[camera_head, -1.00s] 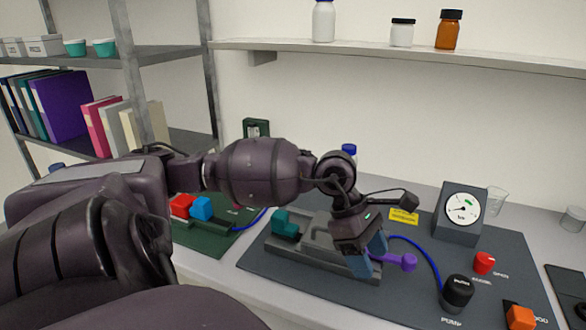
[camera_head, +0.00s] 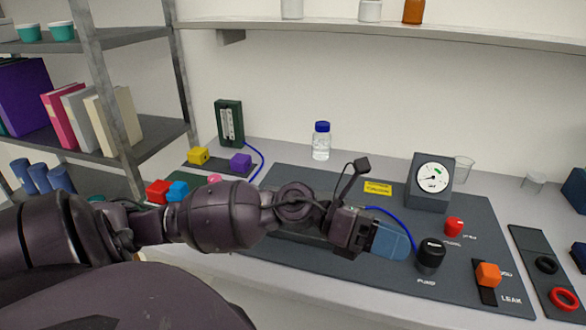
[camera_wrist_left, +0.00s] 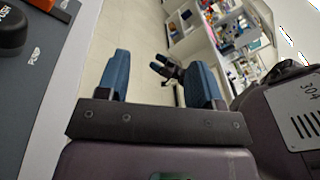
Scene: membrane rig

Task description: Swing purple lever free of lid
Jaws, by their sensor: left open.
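My left gripper (camera_head: 392,240) is over the dark rig board (camera_head: 300,185), with its blue fingers pointing right toward the black pump knob (camera_head: 430,255). In the left wrist view it is open (camera_wrist_left: 162,82), with nothing between the fingers but floor beyond. The purple lever is not visible in either view now. The grey rig body with the lid is mostly hidden behind my left arm; only dark parts show below the wrist. A dark gripper with blue tips (camera_wrist_left: 163,68), apparently my right one, shows small and far off in the left wrist view.
A gauge box (camera_head: 428,182), red knob (camera_head: 453,226) and orange block (camera_head: 488,274) stand on the board's right side. A blue-capped bottle (camera_head: 321,142) stands behind. A blue tube runs behind the gripper.

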